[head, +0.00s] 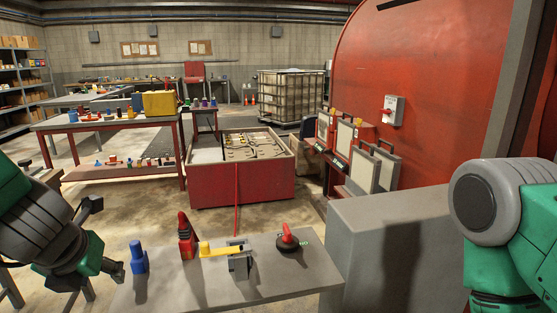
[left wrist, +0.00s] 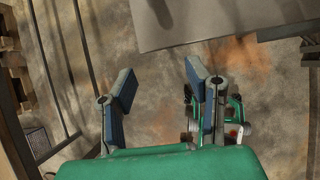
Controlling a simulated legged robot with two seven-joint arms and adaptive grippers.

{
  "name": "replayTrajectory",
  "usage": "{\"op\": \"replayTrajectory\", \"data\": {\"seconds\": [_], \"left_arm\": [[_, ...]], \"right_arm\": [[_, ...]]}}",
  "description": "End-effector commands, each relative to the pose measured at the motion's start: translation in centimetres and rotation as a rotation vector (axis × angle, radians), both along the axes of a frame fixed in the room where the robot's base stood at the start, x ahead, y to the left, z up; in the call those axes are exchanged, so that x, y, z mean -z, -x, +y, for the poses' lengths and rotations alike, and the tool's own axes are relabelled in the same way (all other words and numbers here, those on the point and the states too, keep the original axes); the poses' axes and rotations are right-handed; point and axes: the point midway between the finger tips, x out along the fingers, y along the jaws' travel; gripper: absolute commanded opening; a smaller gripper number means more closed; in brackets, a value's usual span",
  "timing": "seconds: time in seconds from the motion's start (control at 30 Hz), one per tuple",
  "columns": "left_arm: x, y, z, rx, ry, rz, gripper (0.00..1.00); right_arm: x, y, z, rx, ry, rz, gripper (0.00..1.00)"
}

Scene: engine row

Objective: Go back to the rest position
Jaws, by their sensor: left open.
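My left gripper (head: 106,238) is at the left of the head view, beside the left end of the near grey table. Its fingers are spread and nothing is between them. The left wrist view shows the same open gripper (left wrist: 161,79) above the stained concrete floor, with the grey table edge (left wrist: 215,20) beyond its fingertips. My right arm shows at the right of the head view as a green and grey link, but its gripper is out of frame.
The near table (head: 215,292) bears a blue piece (head: 138,258), a red piece (head: 187,237), a yellow-handled valve (head: 222,249) and a red knob (head: 288,236). A grey block (head: 385,215) stands right of it. A red crate (head: 240,188) stands beyond, with open floor between.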

Motion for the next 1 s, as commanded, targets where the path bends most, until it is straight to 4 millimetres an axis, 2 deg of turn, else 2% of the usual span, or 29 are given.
{"op": "replayTrajectory", "data": {"seconds": [0.03, 0.37, 0.57, 0.67, 0.77, 0.87, 1.0], "left_arm": [[1.0, 0.3, 0.2, 0.046, -0.035, 0.027, 0.44], [6.4, 2.4, 1.3, 0.424, -0.278, 0.184, 0.44], [11.1, 4.6, 2.1, 0.813, -0.47, 0.324, 0.44], [14.3, 6.3, 2.4, 1.093, -0.577, 0.411, 0.44], [18.3, 8.9, 2.4, 1.487, -0.692, 0.502, 0.44], [22.6, 12.3, 1.9, 1.958, -0.792, 0.549, 0.44], [27.4, 17.3, 0.5, 2.578, -0.878, 0.483, 0.44]], "right_arm": [[0.0, 0.0, 0.0, 0.0, 0.0, 0.0, 0.31], [0.2, -0.1, 0.0, 0.0, 0.0, -0.001, 0.31], [0.3, 0.0, 0.0, 0.0, 0.0, 0.0, 0.31], [0.4, 0.0, 0.0, 0.0, 0.0, 0.0, 0.31], [0.6, 0.0, 0.0, 0.0, 0.0, -0.001, 0.31], [0.8, 0.0, 0.0, 0.0, 0.0, -0.001, 0.31], [0.9, 0.0, 0.0, 0.0, 0.0, 0.0, 0.31]]}}
